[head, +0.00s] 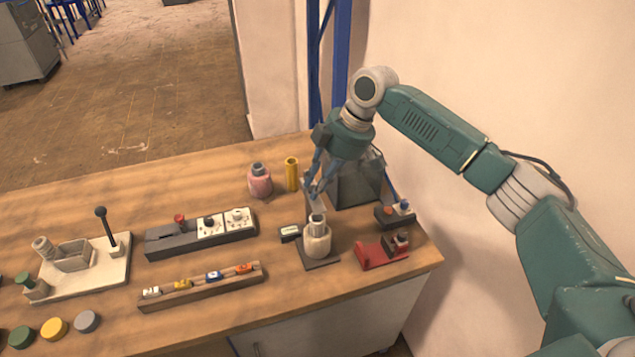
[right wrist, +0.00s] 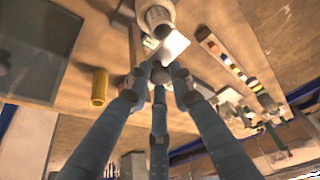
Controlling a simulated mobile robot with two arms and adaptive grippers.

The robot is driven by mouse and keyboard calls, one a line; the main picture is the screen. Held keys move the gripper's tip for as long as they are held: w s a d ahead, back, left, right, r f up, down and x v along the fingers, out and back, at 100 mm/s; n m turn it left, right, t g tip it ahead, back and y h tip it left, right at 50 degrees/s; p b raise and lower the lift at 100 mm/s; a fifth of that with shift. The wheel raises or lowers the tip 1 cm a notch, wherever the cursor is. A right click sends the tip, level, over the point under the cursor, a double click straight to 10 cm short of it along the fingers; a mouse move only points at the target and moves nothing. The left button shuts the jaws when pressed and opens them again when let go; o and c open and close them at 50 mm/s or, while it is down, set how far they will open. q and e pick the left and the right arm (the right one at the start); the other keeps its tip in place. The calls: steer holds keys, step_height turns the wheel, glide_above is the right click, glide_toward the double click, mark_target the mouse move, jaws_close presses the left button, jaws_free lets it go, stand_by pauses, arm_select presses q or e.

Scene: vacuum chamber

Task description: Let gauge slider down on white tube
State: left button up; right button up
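A whitish tube (head: 317,242) with a narrower neck stands upright on a dark square base plate at the right part of the bench. Its round end shows at the top of the right wrist view (right wrist: 158,18). A grey gauge slider (head: 316,202) is just behind and above the tube's neck; in the right wrist view a pale flat plate (right wrist: 172,47) lies beside the tube's end. My right gripper (head: 312,190) has its fingers closed together at the slider, pointing down; its fingertips partly hide the grip. I cannot tell whether slider and tube touch. My left gripper is not in view.
A pink bottle (head: 260,182) and a yellow cylinder (head: 291,174) stand left of my gripper. A grey box (head: 356,186) stands behind it. A red holder (head: 382,253) is at the right, near the bench edge. Racks (head: 200,290) lie to the left.

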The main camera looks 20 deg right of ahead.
steer(key=shift+f+b, duration=0.35)
steer(key=shift+f, duration=1.75)
steer(key=o, duration=0.8)
steer(key=shift+a, duration=0.1)
steer(key=shift+o, duration=0.2)
steer(key=v, duration=1.2)
